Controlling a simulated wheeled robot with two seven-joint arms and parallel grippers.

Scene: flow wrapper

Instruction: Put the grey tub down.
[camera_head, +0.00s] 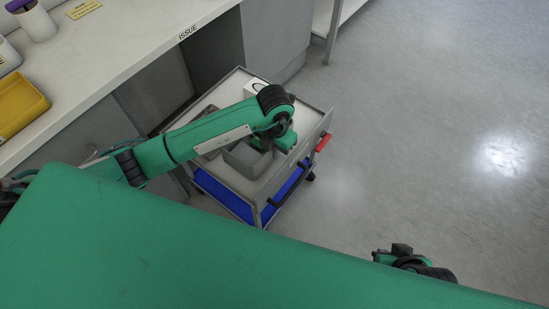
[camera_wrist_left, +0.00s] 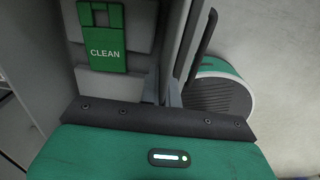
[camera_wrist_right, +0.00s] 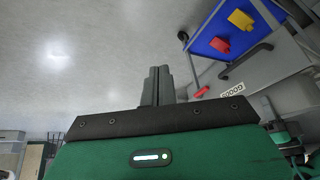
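The grey tub (camera_head: 245,159) is over the top of the trolley in the head view, partly covered by my left arm. Its grey wall fills part of the left wrist view (camera_wrist_left: 112,86), with a green CLEAN card (camera_wrist_left: 103,38). My left gripper (camera_wrist_left: 168,78) appears closed on the tub's wall; its fingertips are mostly hidden in the head view. I cannot tell whether the tub touches the trolley top. My right gripper (camera_wrist_right: 157,86) is shut and empty, away from the trolley; it also shows in the head view (camera_head: 392,251).
The trolley (camera_head: 310,140) has a raised rim, a red part (camera_head: 323,142) and a blue lower level (camera_head: 225,195). A white box (camera_head: 256,87) stands at its far end. A bench marked ISSUE (camera_head: 120,50) holds a yellow tray (camera_head: 18,102). Open floor lies right.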

